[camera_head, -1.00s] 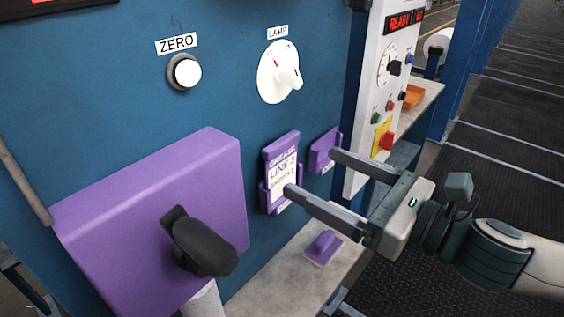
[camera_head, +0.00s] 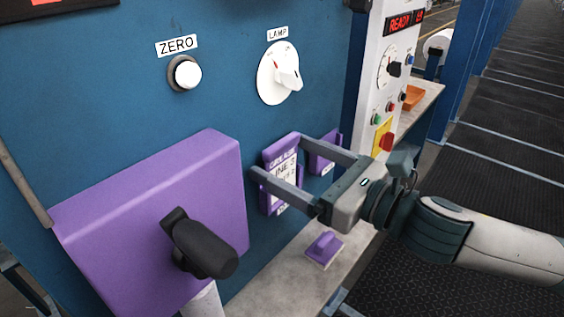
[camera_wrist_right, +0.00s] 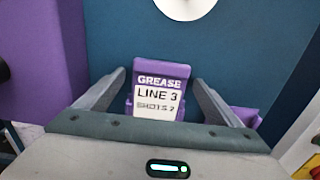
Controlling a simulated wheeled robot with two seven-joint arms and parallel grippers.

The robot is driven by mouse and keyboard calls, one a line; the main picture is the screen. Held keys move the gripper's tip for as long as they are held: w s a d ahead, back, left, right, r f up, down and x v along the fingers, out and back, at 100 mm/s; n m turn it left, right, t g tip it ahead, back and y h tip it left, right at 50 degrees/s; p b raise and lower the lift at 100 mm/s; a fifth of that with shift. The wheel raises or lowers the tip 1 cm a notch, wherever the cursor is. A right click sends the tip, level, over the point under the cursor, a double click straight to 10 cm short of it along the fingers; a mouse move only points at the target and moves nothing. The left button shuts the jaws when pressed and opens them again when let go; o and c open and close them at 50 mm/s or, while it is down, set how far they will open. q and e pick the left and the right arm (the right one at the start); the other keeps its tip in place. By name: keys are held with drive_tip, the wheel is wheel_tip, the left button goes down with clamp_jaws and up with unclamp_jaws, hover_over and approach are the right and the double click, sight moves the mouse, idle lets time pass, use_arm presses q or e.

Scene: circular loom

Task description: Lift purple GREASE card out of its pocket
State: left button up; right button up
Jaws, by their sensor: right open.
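The purple GREASE card (camera_head: 282,158) with a white label stands upright in its purple pocket (camera_head: 267,199) on the blue panel. In the right wrist view the card (camera_wrist_right: 160,90) reads GREASE, LINE 3, SHOTS 2, and sits between my fingers. My right gripper (camera_head: 279,156) is open, with one finger on each side of the card. In the right wrist view both fingers (camera_wrist_right: 158,78) look apart from the card. My left gripper is out of view.
A second purple pocket (camera_head: 325,153) is fixed right of the card, close to my far finger. A large purple box (camera_head: 150,215) with a black handle (camera_head: 203,247) stands out at left. Below is a grey ledge (camera_head: 285,287) with a purple block (camera_head: 323,247).

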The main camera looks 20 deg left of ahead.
drive_tip(key=c, duration=1.3)
drive_tip(key=shift+o, duration=0.2)
drive_tip(key=shift+r+p, duration=0.5)
drive_tip(key=shift+r, duration=0.15)
drive_tip(key=shift+r+p, duration=2.2)
drive_tip(key=shift+r, duration=0.95)
